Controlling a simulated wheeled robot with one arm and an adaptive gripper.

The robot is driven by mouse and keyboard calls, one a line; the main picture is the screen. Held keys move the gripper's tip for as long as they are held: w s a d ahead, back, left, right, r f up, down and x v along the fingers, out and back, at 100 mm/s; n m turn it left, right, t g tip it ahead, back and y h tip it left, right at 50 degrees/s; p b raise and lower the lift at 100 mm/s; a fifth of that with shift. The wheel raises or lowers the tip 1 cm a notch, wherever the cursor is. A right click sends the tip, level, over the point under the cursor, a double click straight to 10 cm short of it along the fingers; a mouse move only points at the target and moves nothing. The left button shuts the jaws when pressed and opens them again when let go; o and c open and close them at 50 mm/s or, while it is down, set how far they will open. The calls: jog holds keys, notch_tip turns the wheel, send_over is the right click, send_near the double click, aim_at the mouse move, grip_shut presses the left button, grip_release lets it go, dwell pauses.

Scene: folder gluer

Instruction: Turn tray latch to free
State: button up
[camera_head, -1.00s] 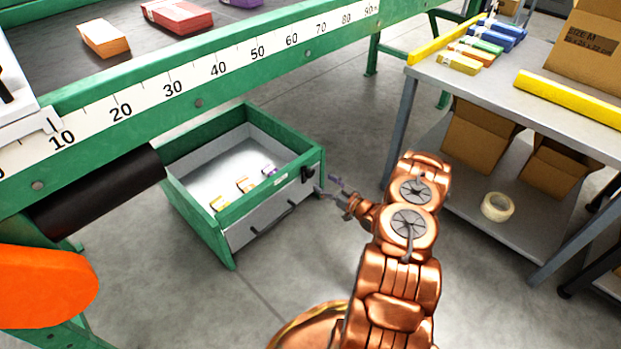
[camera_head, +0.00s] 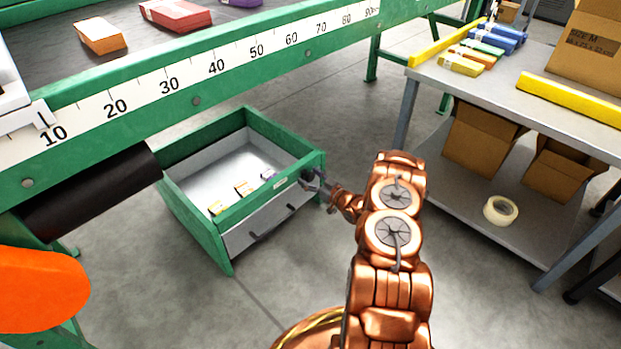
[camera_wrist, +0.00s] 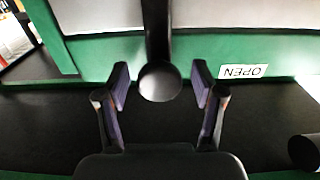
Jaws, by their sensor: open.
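The tray latch (camera_wrist: 157,30) is a dark bar with a round knob-like end, on the tray's front in the wrist view. My gripper (camera_wrist: 160,82) is open, with one finger on each side of the round end; gaps show on both sides. In the head view my gripper (camera_head: 318,186) is at the right end of the tray front and partly hides the latch. The green-framed tray (camera_head: 203,227) stands under the machine's rail.
Several small boxes (camera_head: 242,188) lie in the tray. A dark handle (camera_head: 258,237) is on its grey front. The green ruler rail (camera_head: 196,101) passes above the tray. A grey table (camera_head: 437,74) with boxes stands to the right. The floor before the tray is clear.

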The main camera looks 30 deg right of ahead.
grip_shut()
dwell(0.4)
